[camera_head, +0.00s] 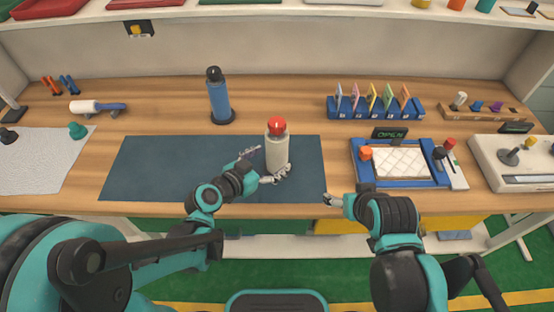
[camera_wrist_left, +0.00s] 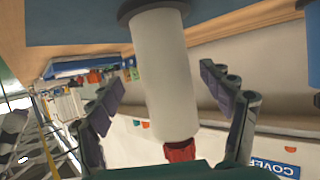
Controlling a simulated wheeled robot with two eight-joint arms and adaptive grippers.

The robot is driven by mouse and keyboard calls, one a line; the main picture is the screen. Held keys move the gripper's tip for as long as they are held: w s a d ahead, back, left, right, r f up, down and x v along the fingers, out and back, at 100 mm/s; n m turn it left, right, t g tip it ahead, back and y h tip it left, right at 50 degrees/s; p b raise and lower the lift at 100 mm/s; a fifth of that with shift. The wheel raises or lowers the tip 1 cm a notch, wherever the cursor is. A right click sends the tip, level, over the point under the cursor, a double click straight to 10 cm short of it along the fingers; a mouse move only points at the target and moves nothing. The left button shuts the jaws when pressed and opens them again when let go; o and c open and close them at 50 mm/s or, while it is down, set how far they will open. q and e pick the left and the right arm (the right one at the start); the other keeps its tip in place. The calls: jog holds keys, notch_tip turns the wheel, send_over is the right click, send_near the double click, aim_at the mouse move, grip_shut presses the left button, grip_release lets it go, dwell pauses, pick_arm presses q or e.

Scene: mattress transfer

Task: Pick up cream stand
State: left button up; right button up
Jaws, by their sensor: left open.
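The cream stand (camera_head: 277,153) is a pale cylinder with a red knob on top. It stands upright on the dark blue mat (camera_head: 150,165). My left gripper (camera_head: 266,164) is open, with one finger on the left of the stand and one near its lower front. In the left wrist view the cream stand (camera_wrist_left: 165,75) lies between the two spread fingers, with its dark base at the top and red knob at the bottom. Gaps show beside both fingers. My right gripper (camera_head: 334,199) is at the table's front edge, away from the stand; its fingers are too small to read.
A blue stand (camera_head: 218,98) with a black top is behind the mat's far edge. A blue tray with a quilted white pad (camera_head: 402,163) lies to the right, near a card rack (camera_head: 376,107). A white roller (camera_head: 85,107) and a grey sheet (camera_head: 35,160) are at left.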

aim_at(277, 144)
pick_arm(q)
jog(key=b+x, duration=0.1)
jog(key=x, duration=0.3)
jog(key=shift+w+a+f+b, duration=0.15)
jog(key=shift+a+f+b, duration=0.05)
jog(key=shift+b, duration=0.2)
jog(key=shift+w+d, duration=0.15)
jog(key=shift+w, duration=0.05)
jog(key=shift+r, duration=0.1)
grip_shut()
jog(key=shift+r, duration=0.1)
jog(key=shift+r+p, duration=0.55)
jog(key=shift+r, duration=0.05)
notch_tip(277, 144, up, 3)
jog(key=shift+r+p, duration=0.1)
jog(key=shift+p, duration=0.9)
jog(key=s+d+r+p, duration=0.4)
jog(key=s+d+r, duration=0.2)
jog(key=d, duration=0.4)
jog(key=shift+r, duration=0.2)
jog(key=shift+a, duration=0.15)
